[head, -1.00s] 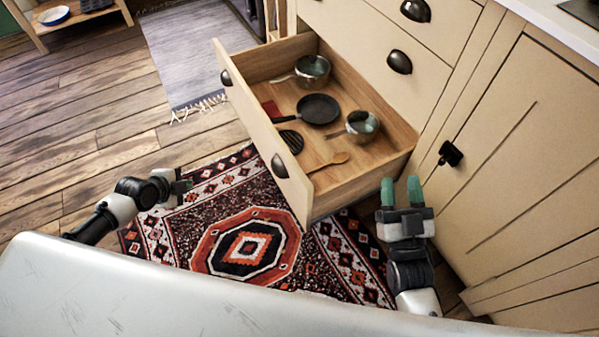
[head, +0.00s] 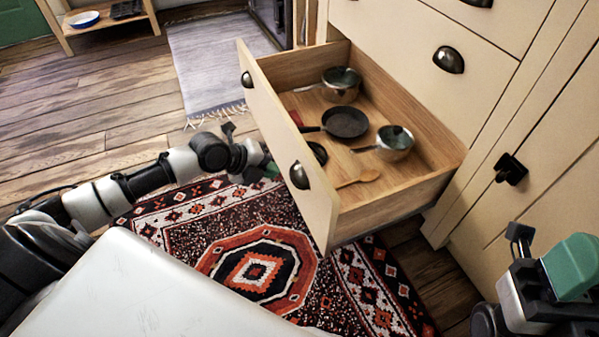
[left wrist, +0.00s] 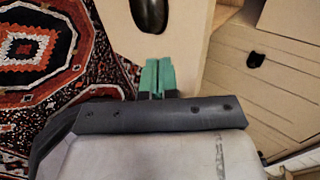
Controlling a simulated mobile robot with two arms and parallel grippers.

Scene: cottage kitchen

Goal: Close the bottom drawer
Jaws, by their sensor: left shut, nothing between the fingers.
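The bottom drawer (head: 262,112) is pulled far out from the cream cabinet. It has a cream front with two dark cup handles and wooden sides. My left gripper (head: 272,170) is shut and empty, close to the outer face of the drawer front between the two handles. In the left wrist view its green fingertips (left wrist: 157,76) are together, pointing at the cream drawer front (left wrist: 190,35) beside a dark handle (left wrist: 149,14). I cannot tell if they touch it. My right gripper (head: 573,268) is at the lower right, away from the drawer; its finger gap is not clear.
Inside the drawer are two lidded pots (head: 341,84) (head: 395,142), a black pan (head: 345,122) and a wooden spoon (head: 360,179). A patterned rug (head: 215,215) covers the floor before it. A closed drawer is above; a cupboard door with a black latch (head: 510,168) is to the right.

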